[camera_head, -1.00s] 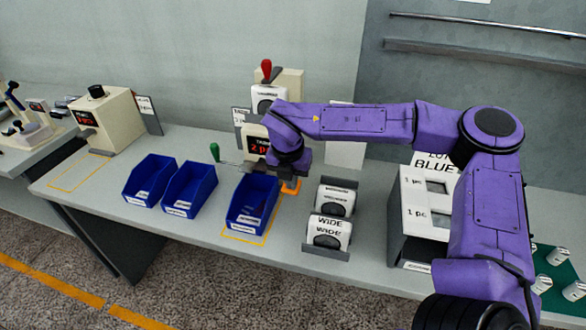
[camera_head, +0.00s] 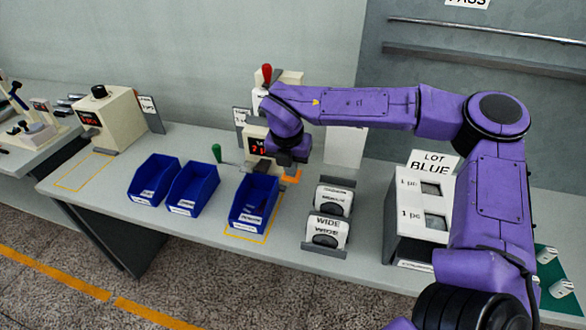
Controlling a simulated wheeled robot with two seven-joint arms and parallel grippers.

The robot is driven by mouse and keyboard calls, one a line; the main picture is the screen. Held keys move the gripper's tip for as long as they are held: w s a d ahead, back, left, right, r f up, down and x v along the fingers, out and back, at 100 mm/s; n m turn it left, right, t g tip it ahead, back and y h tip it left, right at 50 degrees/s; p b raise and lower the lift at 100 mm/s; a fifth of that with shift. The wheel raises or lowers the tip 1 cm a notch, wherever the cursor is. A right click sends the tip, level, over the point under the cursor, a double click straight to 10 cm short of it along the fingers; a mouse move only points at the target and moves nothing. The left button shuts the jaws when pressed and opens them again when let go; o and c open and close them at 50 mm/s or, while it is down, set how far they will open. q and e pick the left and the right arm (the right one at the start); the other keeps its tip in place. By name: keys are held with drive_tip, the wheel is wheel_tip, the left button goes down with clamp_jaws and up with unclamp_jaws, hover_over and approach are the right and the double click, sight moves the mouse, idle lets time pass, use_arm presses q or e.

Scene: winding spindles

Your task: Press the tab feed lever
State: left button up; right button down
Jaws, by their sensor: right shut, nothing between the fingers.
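A cream machine with a lit red readout (camera_head: 257,148) stands at the back of the bench, partly behind my right arm. A lever with a green knob (camera_head: 217,152) sticks out at its left side. A second lever with a red knob (camera_head: 266,72) stands up at the machine's top. I cannot read which one is the tab feed lever. My right gripper (camera_head: 284,168) is shut and empty, low in front of the machine and right of the green knob. My wrist partly hides it, and I cannot tell whether it touches the machine. My left gripper is out of view.
Blue bins (camera_head: 150,182) line the bench front, one (camera_head: 254,203) just below my right gripper. White rolls marked WIDE (camera_head: 326,231) sit in a grey holder to its right. A LOT BLUE box (camera_head: 408,215) stands farther right. Another cream machine (camera_head: 110,118) stands at left.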

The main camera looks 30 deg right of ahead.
use_arm(q)
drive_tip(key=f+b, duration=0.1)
drive_tip(key=b, duration=0.2)
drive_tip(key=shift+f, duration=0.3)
use_arm(e)
drive_tip(key=v, duration=1)
drive_tip(key=shift+d+r, duration=0.25)
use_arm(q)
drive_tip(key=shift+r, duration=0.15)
use_arm(e)
drive_tip(key=shift+w, duration=0.2)
